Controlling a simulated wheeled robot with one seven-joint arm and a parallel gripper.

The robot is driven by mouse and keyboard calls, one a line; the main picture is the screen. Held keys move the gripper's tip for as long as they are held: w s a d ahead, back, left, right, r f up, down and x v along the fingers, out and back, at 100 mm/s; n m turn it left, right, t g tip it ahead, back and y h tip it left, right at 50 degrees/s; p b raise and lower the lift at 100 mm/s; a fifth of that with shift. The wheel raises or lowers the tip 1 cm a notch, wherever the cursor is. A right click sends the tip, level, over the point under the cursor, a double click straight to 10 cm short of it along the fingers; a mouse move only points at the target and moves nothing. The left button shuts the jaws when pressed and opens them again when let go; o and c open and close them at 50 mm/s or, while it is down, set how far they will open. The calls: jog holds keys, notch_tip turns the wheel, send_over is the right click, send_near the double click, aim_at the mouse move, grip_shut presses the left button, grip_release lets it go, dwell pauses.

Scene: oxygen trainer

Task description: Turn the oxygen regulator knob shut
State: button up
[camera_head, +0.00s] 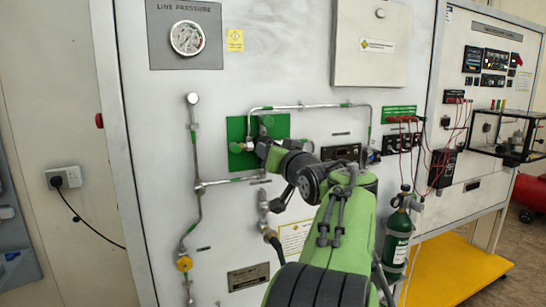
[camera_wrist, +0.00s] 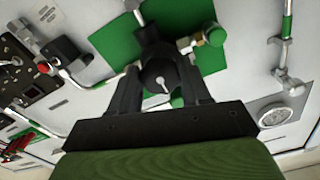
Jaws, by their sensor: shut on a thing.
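The regulator knob (camera_wrist: 157,72) is a dark round knob with a white pointer mark, in front of the green plate (camera_wrist: 112,40) in the wrist view. My gripper (camera_wrist: 162,88) is shut on it, with one dark finger on each side. In the head view my gripper (camera_head: 268,152) reaches the green plate (camera_head: 236,128) on the panel. It hides the knob there. A green-capped brass fitting (camera_wrist: 210,38) sits beside the knob in the wrist view.
A line pressure gauge (camera_head: 187,38) is at the upper left of the panel. Metal pipes (camera_head: 196,150) run around the plate. A green cylinder (camera_head: 397,240) stands right of my arm. Red cables (camera_head: 412,150) hang farther right.

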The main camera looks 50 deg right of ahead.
jog(key=shift+f, duration=0.15)
dwell(0.4)
jog(key=o, duration=1.1)
jog(key=shift+c, duration=0.2)
jog(key=v, duration=1.5)
jog(key=shift+s+a, duration=0.15)
jog(key=shift+s, duration=0.15)
